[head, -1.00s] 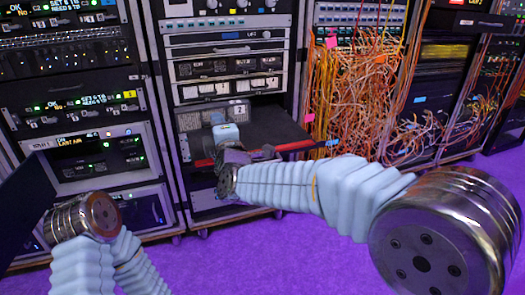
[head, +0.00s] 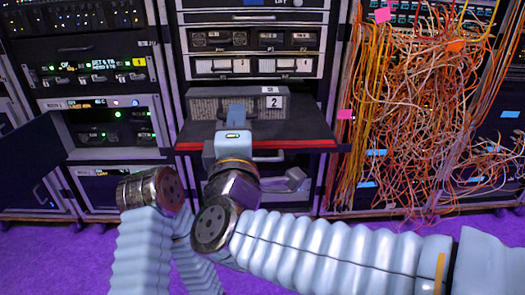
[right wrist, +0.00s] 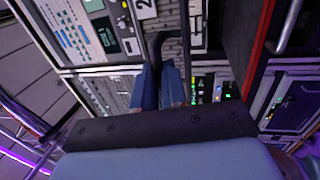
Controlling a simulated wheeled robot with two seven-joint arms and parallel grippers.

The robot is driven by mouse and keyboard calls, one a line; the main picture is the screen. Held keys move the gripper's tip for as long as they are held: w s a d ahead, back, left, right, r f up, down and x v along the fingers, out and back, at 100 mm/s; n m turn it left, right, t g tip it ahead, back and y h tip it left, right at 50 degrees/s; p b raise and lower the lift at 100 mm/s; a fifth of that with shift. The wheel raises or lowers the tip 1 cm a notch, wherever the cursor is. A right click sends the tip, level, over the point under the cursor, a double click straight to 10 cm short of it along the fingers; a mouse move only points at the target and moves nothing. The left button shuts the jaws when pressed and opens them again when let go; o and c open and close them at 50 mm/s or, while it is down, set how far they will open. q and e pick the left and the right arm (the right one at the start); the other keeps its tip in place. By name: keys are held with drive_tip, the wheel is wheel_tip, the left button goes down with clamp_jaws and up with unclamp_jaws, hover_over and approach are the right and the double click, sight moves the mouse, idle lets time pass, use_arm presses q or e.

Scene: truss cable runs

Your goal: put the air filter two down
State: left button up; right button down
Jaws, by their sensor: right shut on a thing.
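Air filter two (head: 210,105) is a grey box with a mesh front and a white label "2". It stands on or just over the black shelf (head: 310,133), towards its left; whether it touches the shelf is hard to tell. My right gripper (head: 236,112) is in front of the filter, its blue fingers shut on the filter's dark handle. The right wrist view shows the fingers (right wrist: 158,86) closed around this handle (right wrist: 165,42), with the filter (right wrist: 172,18) beyond. My left arm shows at lower left, but its gripper is not visible.
The shelf has a red front edge (head: 312,144) and sits in a rack with numbered units (head: 250,66) above it. Tangled orange cables (head: 430,100) hang at the right. A dark panel (head: 30,160) stands out from the left rack.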

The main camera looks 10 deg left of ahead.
drive_tip(key=w+f+b, duration=0.1)
drive_tip(key=w+f, duration=0.2)
drive_tip(key=w+f+b, duration=0.1)
drive_tip(key=w+f, duration=0.2)
drive_tip(key=f, duration=0.1)
drive_tip(key=w+f+b, duration=0.1)
drive_tip(key=w+f, duration=0.2)
drive_tip(key=shift+d+f+b, duration=0.3)
drive_tip(key=shift+d+f, duration=0.1)
drive_tip(key=shift+f, duration=0.15)
drive_tip(key=c, duration=1.2)
unclamp_jaws()
